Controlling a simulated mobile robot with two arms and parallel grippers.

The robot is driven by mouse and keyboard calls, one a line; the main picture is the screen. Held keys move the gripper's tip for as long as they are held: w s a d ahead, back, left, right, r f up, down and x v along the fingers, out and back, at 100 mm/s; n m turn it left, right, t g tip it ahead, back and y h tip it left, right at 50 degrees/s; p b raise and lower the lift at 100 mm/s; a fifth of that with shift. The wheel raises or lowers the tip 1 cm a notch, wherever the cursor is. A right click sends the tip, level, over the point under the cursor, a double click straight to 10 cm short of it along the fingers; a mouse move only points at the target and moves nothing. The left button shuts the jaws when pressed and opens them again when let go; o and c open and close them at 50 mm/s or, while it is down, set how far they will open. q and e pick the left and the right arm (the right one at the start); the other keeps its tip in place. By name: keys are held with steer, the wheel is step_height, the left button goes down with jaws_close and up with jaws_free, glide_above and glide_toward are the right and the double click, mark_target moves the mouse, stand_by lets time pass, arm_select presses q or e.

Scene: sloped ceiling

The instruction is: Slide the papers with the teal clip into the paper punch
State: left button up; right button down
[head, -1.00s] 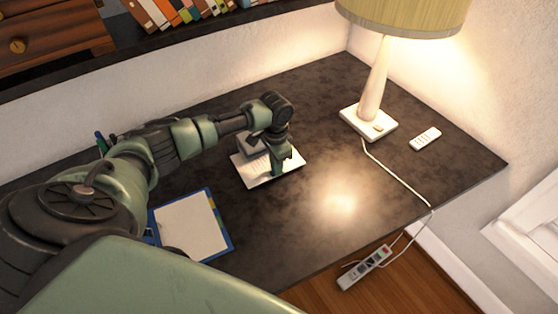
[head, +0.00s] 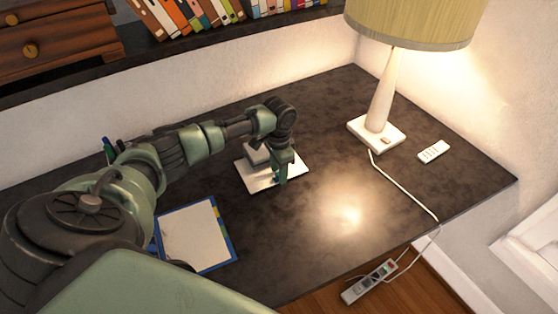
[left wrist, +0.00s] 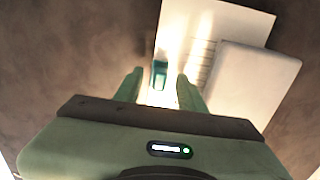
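The white papers (head: 262,181) lie on the dark desk near its middle; they also show in the left wrist view (left wrist: 205,22). The teal clip (left wrist: 159,73) sits on the papers near one edge. A pale grey block with rounded corners, which looks like the paper punch (left wrist: 255,80), is beside the clip and covers part of the sheet; it also shows in the head view (head: 256,154), partly hidden by my arm. My left gripper (head: 281,180) is low over the papers. Its fingers (left wrist: 158,90) are apart, with the clip between them and gaps on both sides. My right gripper is out of view.
The front right of the desk is clear.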

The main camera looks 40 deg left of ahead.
arm_select(q)
steer(key=shift+r+b, duration=0.6)
steer(key=shift+r, duration=3.3)
